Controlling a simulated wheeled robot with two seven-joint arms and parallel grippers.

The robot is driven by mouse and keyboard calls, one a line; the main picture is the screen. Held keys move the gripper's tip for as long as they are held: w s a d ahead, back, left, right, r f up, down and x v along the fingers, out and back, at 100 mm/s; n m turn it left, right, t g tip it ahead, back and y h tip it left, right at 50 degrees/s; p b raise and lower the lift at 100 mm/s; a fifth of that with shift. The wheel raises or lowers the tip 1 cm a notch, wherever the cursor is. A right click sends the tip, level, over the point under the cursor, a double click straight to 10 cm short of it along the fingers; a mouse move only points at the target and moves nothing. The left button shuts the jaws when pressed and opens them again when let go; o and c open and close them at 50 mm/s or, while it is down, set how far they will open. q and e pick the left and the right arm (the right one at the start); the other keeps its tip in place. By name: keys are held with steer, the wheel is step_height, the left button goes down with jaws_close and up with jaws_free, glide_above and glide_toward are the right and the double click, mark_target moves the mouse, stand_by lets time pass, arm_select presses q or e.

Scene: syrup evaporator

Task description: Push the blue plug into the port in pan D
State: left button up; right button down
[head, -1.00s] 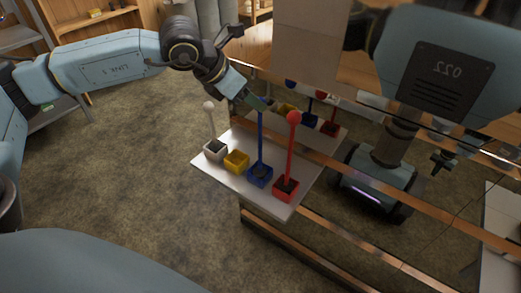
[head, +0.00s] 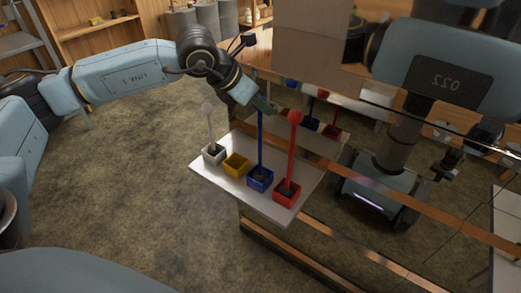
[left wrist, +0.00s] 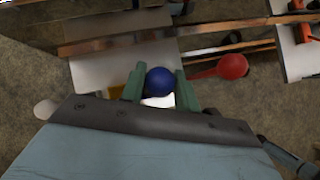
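The blue plug (head: 260,145) is a thin upright rod standing in the blue square port (head: 260,179) on a pale board (head: 225,180). Its round blue knob (left wrist: 159,82) lies between the two green fingers in the left wrist view, and they appear to touch it on both sides. My left gripper (head: 264,104) is at the top of the rod and hides the knob in the head view. How deep the plug sits in the port cannot be told. My right gripper is not directly in view.
A red knobbed rod (head: 292,150) stands in a red port close right of the blue one. A white rod (head: 210,125) stands in a white port at left; the yellow port (head: 236,164) between is empty. Copper rails (head: 400,195) and a mirror-like copy of the scene lie behind.

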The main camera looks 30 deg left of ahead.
arm_select(q)
steer(key=c, duration=0.3)
steer(key=shift+r+p, duration=1.75)
steer(key=shift+r, duration=1.8)
steer(key=shift+c, duration=0.2)
steer(key=shift+f, duration=0.1)
